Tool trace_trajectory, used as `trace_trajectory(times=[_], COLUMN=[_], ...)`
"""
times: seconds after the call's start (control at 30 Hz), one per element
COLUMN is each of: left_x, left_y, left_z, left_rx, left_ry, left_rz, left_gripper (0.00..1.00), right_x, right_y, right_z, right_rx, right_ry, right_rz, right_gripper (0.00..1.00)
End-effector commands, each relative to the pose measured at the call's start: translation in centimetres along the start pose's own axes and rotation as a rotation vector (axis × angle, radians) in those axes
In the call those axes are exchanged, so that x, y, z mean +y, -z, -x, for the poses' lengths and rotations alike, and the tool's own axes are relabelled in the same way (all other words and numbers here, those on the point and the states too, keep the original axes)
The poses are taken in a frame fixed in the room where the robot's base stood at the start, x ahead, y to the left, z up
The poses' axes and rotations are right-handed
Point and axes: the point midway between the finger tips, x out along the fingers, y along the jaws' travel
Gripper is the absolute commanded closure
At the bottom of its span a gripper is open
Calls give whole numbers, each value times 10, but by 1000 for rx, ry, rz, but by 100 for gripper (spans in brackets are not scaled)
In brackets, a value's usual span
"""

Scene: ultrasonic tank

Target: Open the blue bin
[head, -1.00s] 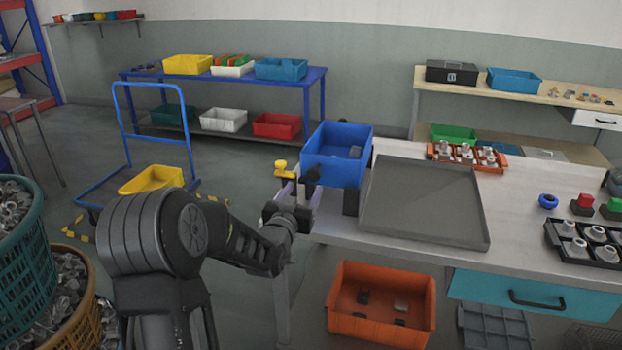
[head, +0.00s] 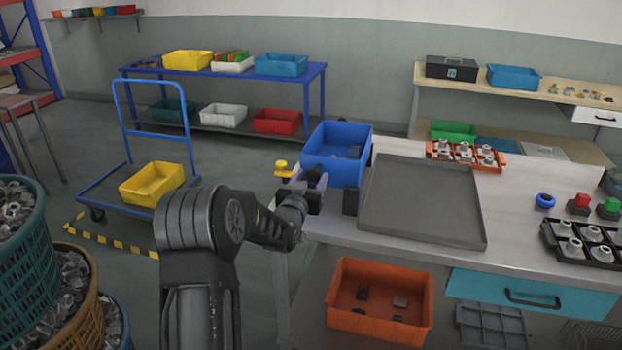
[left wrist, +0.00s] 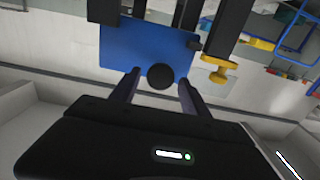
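The blue bin (head: 345,173) stands at the left end of the grey workbench, its top open, with dark pieces inside. In the left wrist view its blue face (left wrist: 118,52) carries a round black knob (left wrist: 160,76). My left gripper (head: 316,183) is in front of the bin's left side. In the left wrist view the fingers of the left gripper (left wrist: 159,82) are apart, one on each side of the knob, with a gap to it on both sides. In the head view the gripper hides the knob. My right gripper is not in view.
A yellow knob-like part (head: 283,169) stands just left of the bin and also shows in the left wrist view (left wrist: 218,70). A grey tray (head: 425,205) lies right of the bin. An orange bin (head: 380,325) is below the bench. Part baskets (head: 22,245) stand at left.

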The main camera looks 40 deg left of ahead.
Motion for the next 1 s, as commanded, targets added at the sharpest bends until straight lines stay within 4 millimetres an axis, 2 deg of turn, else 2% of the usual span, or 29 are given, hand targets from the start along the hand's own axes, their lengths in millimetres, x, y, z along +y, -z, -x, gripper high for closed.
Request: trace_trajectory(times=[0.07, 0.63, 1.0], left_x=[0, 0, 0], left_y=[0, 0, 0], left_z=[0, 0, 0], left_rx=[0, 0, 0], left_ry=[0, 0, 0], left_rz=[0, 0, 0], left_gripper=[54, 100, 100], right_x=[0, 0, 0], right_y=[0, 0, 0], right_z=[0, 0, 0], right_rx=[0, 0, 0], right_ry=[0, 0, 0], right_rz=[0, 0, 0], right_gripper=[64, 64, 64])
